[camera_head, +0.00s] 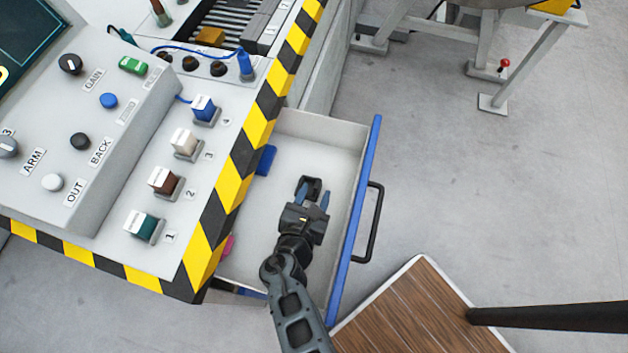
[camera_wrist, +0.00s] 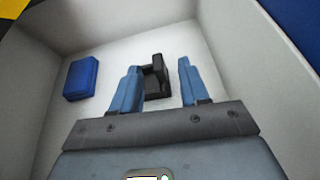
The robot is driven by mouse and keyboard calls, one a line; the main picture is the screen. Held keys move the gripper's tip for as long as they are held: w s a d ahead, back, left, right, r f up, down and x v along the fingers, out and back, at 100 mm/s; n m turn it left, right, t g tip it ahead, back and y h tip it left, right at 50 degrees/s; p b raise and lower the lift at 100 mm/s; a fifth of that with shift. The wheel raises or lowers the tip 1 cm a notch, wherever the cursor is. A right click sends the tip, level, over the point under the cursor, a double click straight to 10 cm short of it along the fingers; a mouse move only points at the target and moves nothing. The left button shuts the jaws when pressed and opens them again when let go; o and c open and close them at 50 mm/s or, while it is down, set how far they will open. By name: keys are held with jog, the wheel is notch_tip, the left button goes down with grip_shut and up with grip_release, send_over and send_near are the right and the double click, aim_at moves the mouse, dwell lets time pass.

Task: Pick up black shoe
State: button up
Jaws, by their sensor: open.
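The black shoe (camera_head: 313,184) is a small dark notched block on the white floor of the open drawer (camera_head: 358,170). In the wrist view the black shoe (camera_wrist: 157,80) shows between and beyond my blue fingers, its left side partly covered by one finger. My gripper (camera_head: 312,196) is open and empty, reaching into the drawer area above the shoe. In the wrist view my gripper (camera_wrist: 159,68) has its two fingers apart, one on each side of the shoe in the picture. I cannot tell how much height separates them.
A blue block (camera_wrist: 81,78) lies in the drawer to the left; it also shows in the head view (camera_head: 266,160). A pink piece (camera_head: 227,245) is partly hidden by the striped console edge (camera_head: 233,170). The drawer has a black handle (camera_head: 372,222). A wooden platform (camera_head: 420,310) stands at lower right.

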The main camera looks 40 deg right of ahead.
aim_at(319, 179)
jog(key=shift+w+n, duration=0.25)
jog(key=shift+n, duration=0.05)
jog(key=shift+x, duration=3.8)
grip_shut()
